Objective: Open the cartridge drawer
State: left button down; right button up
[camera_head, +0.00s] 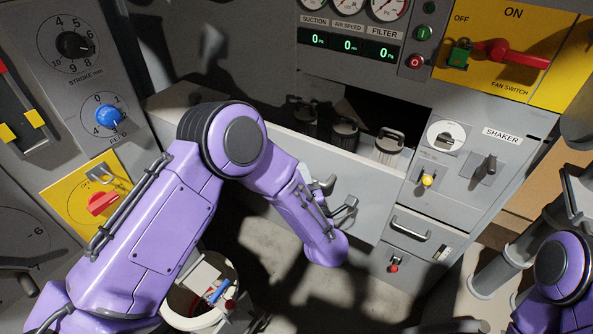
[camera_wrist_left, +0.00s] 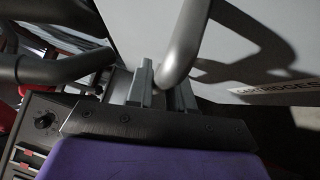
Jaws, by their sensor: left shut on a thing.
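The cartridge drawer (camera_head: 368,214) is a wide grey front below the gauge panel. It stands pulled out from the cabinet, and several dark canisters with metal handles (camera_head: 389,142) show behind its top edge. My left arm crosses in front of the drawer and hides part of its face. In the left wrist view my left gripper (camera_wrist_left: 162,90) is shut on the thick grey bar of the drawer handle (camera_wrist_left: 187,40). The drawer's label (camera_wrist_left: 275,90) shows beside it, partly in shadow. My right arm shows at the lower right, but its gripper is out of view.
A shaker panel (camera_head: 470,165) with levers and a small handled drawer (camera_head: 411,229) sit right of the cartridge drawer. A round bin (camera_head: 232,270) with scraps stands on the floor below my left arm. Control panels with dials (camera_head: 107,117) line the left side.

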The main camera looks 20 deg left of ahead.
pick_arm(q)
jog(key=shift+s, duration=0.6)
jog(key=c, duration=1.1)
grip_release()
jog(key=b+v, duration=0.3)
jog(key=v, duration=0.7)
jog(key=shift+s, duration=0.25)
jog(key=shift+f, duration=0.15)
